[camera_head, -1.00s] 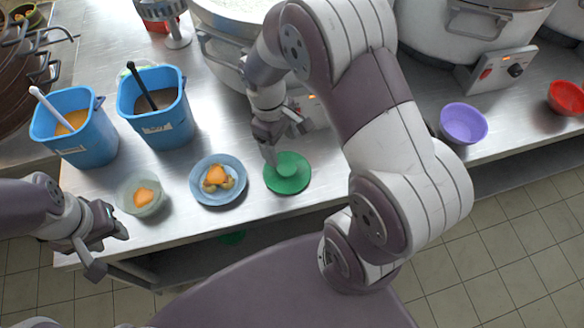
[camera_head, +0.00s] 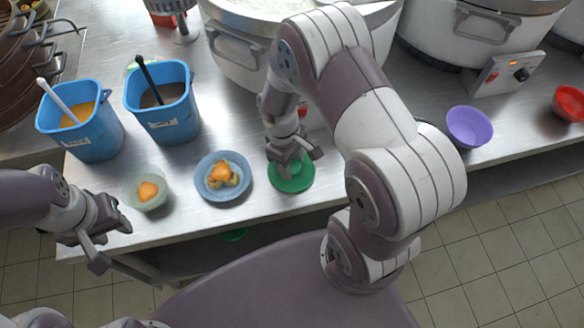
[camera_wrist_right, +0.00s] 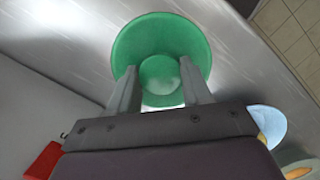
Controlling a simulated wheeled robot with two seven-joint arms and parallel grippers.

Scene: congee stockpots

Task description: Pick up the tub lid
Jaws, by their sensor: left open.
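The tub lid is a green disc with a round knob (camera_head: 299,184), lying flat near the front edge of the steel counter. In the right wrist view the green lid (camera_wrist_right: 190,30) fills the upper middle. My right gripper (camera_head: 299,165) is open, pointing down over the lid. In the wrist view its two fingers (camera_wrist_right: 160,85) stand either side of the knob, with the knob showing between them; I cannot tell if they touch it. My left gripper (camera_head: 112,246) is open and empty, off the counter's front edge at the left.
A blue plate of food (camera_head: 222,193) stands left of the lid, with a small bowl (camera_head: 150,205) farther left. Two blue tubs (camera_head: 88,140) with ladles stand behind. A large pot (camera_head: 235,62) is behind my right arm. Purple (camera_head: 469,127) and red bowls are at the right.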

